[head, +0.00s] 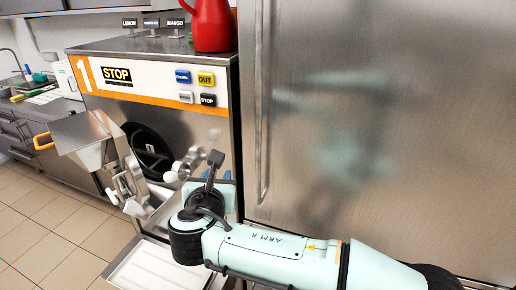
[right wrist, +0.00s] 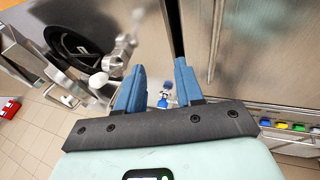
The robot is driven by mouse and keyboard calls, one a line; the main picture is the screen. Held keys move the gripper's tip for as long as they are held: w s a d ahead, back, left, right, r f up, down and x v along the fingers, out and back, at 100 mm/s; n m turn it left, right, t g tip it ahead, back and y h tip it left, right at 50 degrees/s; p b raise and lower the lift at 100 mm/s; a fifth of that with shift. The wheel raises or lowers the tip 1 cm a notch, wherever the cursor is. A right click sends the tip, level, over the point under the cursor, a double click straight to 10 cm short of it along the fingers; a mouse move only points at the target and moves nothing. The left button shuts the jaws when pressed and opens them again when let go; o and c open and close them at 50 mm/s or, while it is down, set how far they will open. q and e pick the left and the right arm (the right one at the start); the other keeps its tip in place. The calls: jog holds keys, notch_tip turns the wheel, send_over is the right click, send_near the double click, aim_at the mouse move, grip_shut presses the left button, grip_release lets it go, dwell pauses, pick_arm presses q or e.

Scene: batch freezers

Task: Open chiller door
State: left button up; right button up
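The chiller door (head: 390,110) is a large brushed-steel panel filling the right of the head view, and it looks shut. Its long vertical handle (head: 262,110) runs along the door's left edge. In the right wrist view the door (right wrist: 270,60) is on the right, with the handle (right wrist: 217,45) to the right of the fingers. My right gripper (right wrist: 158,82) is open, its two blue fingers apart with nothing held between them. In the head view it is mostly hidden behind my wrist, low and left of the handle. My left gripper is not in view.
A batch freezer (head: 150,70) with buttons, chute and spout stands directly left of the chiller, close to my right wrist. A red jug (head: 212,25) stands on top. A white tray (head: 150,270) is below. Tiled floor (head: 60,225) is free at left.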

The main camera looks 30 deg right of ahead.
aim_at(258, 105)
jog(key=s+d+r+m+t+h, duration=0.1)
jog(key=s+d+r+h, duration=0.15)
jog(key=r, duration=0.45)
jog(key=s+d+r+h, duration=0.2)
jog(key=s+d+r, duration=0.1)
jog(key=r, duration=0.3)
jog(key=p+x, duration=0.2)
jog(key=x, duration=1)
jog(key=shift+w, duration=0.5)
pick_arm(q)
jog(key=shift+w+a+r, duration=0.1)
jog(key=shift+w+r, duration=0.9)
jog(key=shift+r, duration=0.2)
pick_arm(e)
grip_shut()
